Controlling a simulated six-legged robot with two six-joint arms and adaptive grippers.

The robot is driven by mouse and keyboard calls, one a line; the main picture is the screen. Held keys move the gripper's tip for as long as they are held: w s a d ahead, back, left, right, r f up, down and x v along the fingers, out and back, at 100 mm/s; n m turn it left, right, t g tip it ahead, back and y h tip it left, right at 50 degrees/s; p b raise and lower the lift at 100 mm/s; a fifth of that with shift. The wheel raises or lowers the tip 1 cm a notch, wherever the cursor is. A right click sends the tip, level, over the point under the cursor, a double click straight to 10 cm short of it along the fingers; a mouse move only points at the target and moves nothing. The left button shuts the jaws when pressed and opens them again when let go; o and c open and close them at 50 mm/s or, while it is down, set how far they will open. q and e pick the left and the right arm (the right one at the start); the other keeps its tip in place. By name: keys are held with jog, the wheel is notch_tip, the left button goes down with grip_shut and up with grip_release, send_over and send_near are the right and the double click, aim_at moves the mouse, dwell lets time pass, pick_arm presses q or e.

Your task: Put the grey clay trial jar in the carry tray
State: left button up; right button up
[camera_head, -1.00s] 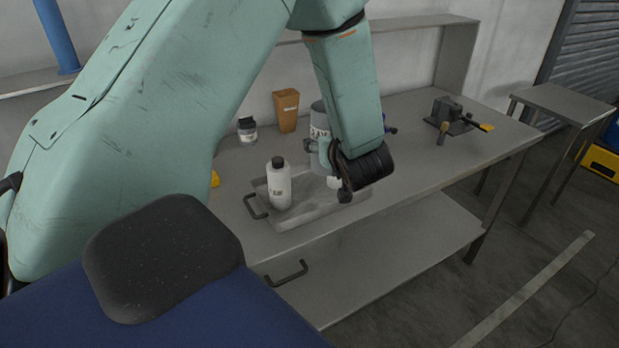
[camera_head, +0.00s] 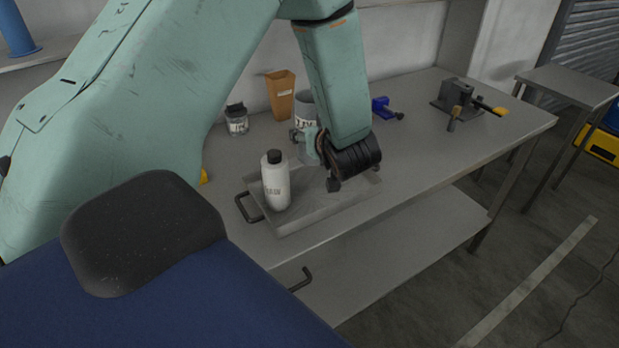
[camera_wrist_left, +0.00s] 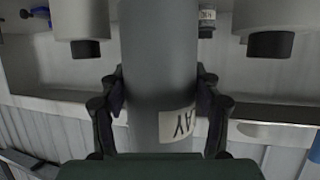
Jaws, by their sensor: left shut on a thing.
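The grey clay trial jar (camera_head: 305,103) is partly hidden behind my left wrist in the head view. In the left wrist view the jar (camera_wrist_left: 157,65) fills the middle, with part of its label, "AY", showing upside down. My left gripper (camera_wrist_left: 160,98) has a finger on each side of the jar and is shut on it. The grey carry tray (camera_head: 345,208) lies on the bench, with a white, dark-capped bottle (camera_head: 275,185) upright at its left end. The jar is at the tray's far side; its base is hidden, so I cannot tell its height. My right gripper is not in view.
A brown tapered cup (camera_head: 280,97) and a small dark-lidded jar (camera_head: 236,120) stand behind the tray. A blue item (camera_head: 382,108) and a dark fixture (camera_head: 462,98) are to the right. Two pale, dark-capped containers flank the jar in the wrist view. The bench's right front is clear.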

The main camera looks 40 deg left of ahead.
pick_arm(q)
jog(key=shift+w+a+f, duration=0.2)
jog(key=shift+f, duration=0.15)
send_over(312, 190)
notch_tip(312, 190, down, 5)
jog(key=shift+f+b, duration=0.1)
jog(key=shift+b, duration=0.25)
jog(key=shift+f, duration=2.2)
jog(key=o, duration=0.7)
jog(key=shift+f+b, duration=0.15)
jog(key=shift+b, duration=0.15)
jog(key=shift+o, duration=1)
